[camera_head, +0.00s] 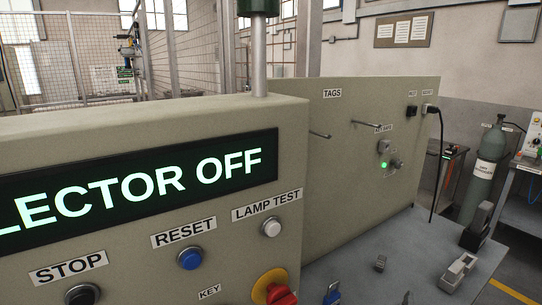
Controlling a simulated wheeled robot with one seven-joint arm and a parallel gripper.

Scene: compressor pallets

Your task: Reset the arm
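A beige control panel (120,150) fills the left and centre of the head view. Its display (140,178) reads "...LECTOR OFF" in lit letters, the left end cut off by the frame. A blue button (190,259) sits under the label RESET (183,233). A dark button (82,294) sits under STOP, cut by the bottom edge. A pale button (271,228) sits under LAMP TEST. A red and yellow switch (278,290) is right of the KEY label. A machine arm (130,48) stands far off behind mesh fencing. My gripper is not in view.
A beige box (345,190) labelled TAGS has two pegs and a lit green lamp (384,165). A grey bench (400,250) holds several small items, including a grey block (458,271). A green gas cylinder (484,172) stands at right. A post (259,60) rises above the panel.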

